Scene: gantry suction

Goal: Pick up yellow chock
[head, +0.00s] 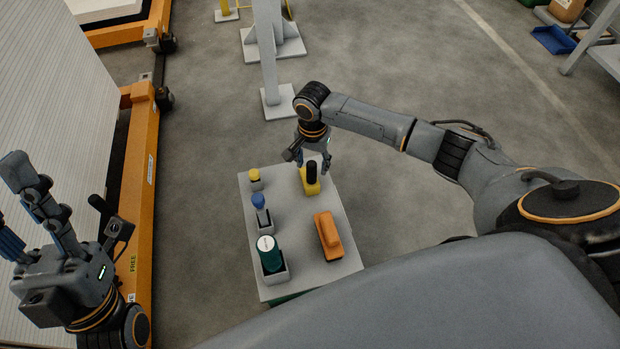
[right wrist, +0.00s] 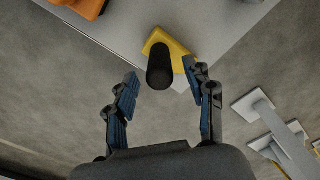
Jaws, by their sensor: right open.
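The yellow chock (head: 308,184) lies near the far right edge of the small grey table (head: 305,270). A black upright cylinder (head: 312,170) rises from it like a handle. My right gripper (head: 314,160) is open at the chock, coming from the far side. In the right wrist view the chock (right wrist: 172,44) and its black cylinder (right wrist: 160,72) show ahead, between the open fingers (right wrist: 160,85); I see no clear contact. My left gripper (head: 38,215) is at the left of the head view, fingers spread and empty, away from the table.
On the table are an orange block (head: 328,235), a green canister (head: 270,256) in a grey holder, a blue-topped item (head: 260,203) and a yellow-topped item (head: 254,176). An orange-framed gantry (head: 140,170) stands at left, with a grey post (head: 268,60) behind.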

